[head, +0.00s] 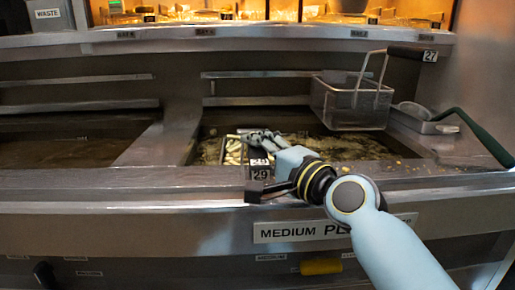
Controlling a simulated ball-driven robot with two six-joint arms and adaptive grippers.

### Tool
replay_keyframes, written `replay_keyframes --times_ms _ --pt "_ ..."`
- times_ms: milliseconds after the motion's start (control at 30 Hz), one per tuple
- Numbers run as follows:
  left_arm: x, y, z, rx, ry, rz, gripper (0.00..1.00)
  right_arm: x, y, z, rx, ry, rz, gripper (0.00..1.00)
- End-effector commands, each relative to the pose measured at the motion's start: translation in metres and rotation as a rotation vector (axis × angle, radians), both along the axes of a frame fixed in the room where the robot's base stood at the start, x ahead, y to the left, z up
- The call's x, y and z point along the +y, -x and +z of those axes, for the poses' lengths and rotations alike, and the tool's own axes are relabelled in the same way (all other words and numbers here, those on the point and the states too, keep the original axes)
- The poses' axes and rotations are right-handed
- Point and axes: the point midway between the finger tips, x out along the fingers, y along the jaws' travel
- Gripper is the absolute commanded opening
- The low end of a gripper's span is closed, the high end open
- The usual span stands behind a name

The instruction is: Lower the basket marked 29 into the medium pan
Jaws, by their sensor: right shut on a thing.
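The basket marked 29 (233,152) is in the medium pan (345,150), at the left part of its oil. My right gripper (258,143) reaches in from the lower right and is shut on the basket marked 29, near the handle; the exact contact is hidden. The plate MEDIUM (285,232) is on the front panel. My left gripper is not in view.
A basket marked 27 (340,105) hangs at the back right above the pan. A scoop with a green handle (485,138) lies at the right. Another pan (60,150) of oil is at the left, past a steel divider (165,140). A lit shelf runs along the back.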

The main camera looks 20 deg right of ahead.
Motion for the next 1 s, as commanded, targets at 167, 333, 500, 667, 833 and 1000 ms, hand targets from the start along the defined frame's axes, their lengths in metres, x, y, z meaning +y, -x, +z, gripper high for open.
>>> replay_keyframes --times_ms 167,333,500,667,833,1000 --pt "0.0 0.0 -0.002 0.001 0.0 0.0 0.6 0.0 0.0 -0.004 0.004 0.0 0.001 0.0" --pt "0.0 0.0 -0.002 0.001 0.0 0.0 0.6 0.0 0.0 -0.004 0.004 0.001 0.001 0.25" --pt "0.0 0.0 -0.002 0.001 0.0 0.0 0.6 0.0 0.0 -0.003 0.003 0.001 0.001 0.47" --pt "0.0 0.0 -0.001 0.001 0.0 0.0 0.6 0.0 0.0 -0.003 0.002 0.001 0.0 0.5" --pt "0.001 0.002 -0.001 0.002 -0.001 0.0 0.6 -0.001 0.002 -0.004 0.005 0.0 0.001 0.5" --pt "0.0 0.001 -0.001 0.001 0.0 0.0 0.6 -0.007 0.024 -0.005 0.006 0.002 0.0 0.5"
